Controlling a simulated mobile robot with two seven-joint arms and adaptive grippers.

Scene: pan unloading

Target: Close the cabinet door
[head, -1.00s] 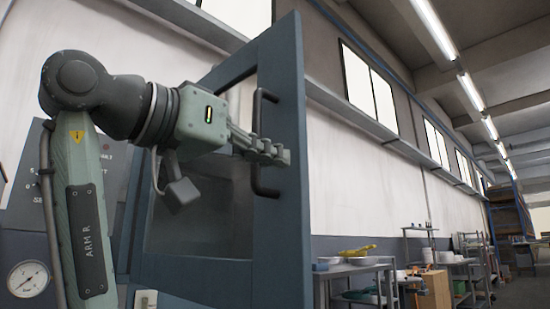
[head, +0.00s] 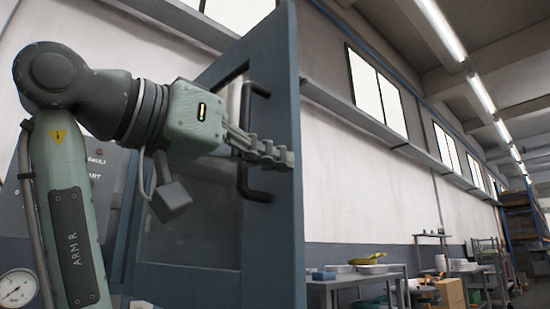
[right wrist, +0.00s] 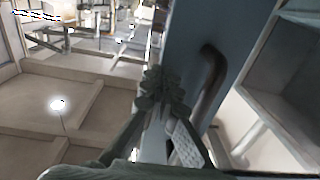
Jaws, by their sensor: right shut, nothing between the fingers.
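The blue-grey cabinet door (head: 285,235), with a window in its frame, stands open in the head view. Its dark bar handle (head: 262,195) is partly hidden behind my right gripper (head: 285,158). The gripper is shut and empty, with its fingers pointing right across the handle toward the door's outer edge. In the right wrist view the closed fingertips (right wrist: 163,92) are beside the door face (right wrist: 187,35), with the handle (right wrist: 212,80) to their right. I cannot tell whether they touch the door. My left gripper is not in view.
A metal table (head: 345,283) with dishes and a yellow item (head: 370,258) stands beyond the door at the right. A cardboard box (head: 450,293) and shelving are farther back. A round gauge (head: 17,288) is at the lower left. A grey open compartment (right wrist: 285,75) shows in the right wrist view.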

